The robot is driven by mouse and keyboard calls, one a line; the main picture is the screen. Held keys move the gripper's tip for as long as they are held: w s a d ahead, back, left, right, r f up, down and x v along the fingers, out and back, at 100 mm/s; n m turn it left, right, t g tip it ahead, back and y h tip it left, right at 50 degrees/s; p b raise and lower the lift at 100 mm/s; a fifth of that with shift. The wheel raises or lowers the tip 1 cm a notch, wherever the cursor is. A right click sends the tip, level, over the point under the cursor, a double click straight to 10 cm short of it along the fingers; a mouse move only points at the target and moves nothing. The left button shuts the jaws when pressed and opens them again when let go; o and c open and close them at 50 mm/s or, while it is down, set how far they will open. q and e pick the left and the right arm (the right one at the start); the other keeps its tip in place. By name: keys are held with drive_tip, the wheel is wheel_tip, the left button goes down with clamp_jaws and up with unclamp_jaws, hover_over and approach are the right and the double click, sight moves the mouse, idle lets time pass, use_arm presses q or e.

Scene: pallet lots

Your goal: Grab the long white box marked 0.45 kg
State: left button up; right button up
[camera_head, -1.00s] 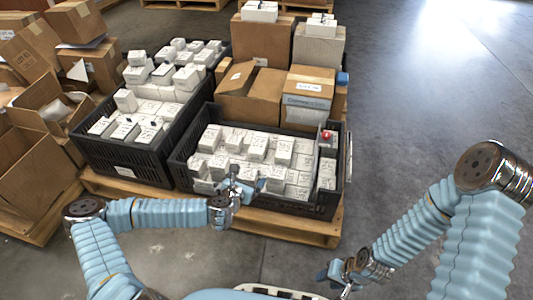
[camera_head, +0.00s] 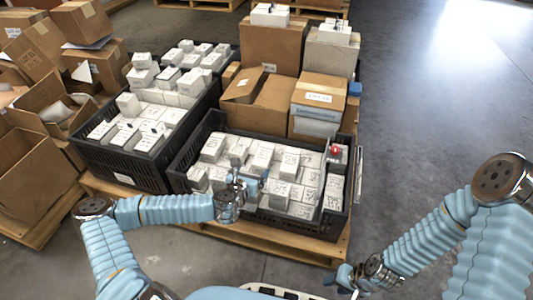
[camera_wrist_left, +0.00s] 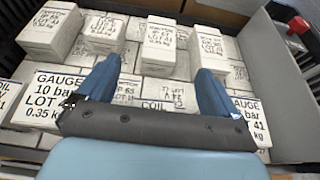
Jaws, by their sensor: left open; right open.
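White boxes with printed labels fill the front right black crate (camera_head: 290,222). In the left wrist view, one box (camera_wrist_left: 45,98) reads GAUGE, 10 bar, 0.35 kg, and a raised box (camera_wrist_left: 160,45) appears to read 0.35 kg. I cannot read 0.45 kg on any box. My right gripper (camera_head: 345,284) is low at the front, away from the crate.
The crate stands on a wooden pallet (camera_head: 270,243). A second black crate (camera_head: 120,160) of white boxes is to its left. Cardboard boxes (camera_head: 275,45) stand behind. A red button-like thing (camera_head: 335,150) sits in the crate's right corner. The floor at right is clear.

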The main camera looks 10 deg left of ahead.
use_arm(q)
drive_tip(key=b, duration=0.2)
approach(264, 153)
drive_tip(key=x, duration=0.3)
drive_tip(key=shift+w+a+f, duration=0.15)
drive_tip(key=shift+w, duration=0.1)
drive_tip(key=b+x, duration=0.1)
drive_tip(key=x, duration=0.4)
drive_tip(key=shift+w, duration=0.25)
drive_tip(key=c, duration=1.4)
use_arm(e)
drive_tip(key=f, duration=0.1)
drive_tip(key=w+f, duration=0.1)
drive_tip(key=f, duration=0.1)
drive_tip(key=shift+f, duration=0.1)
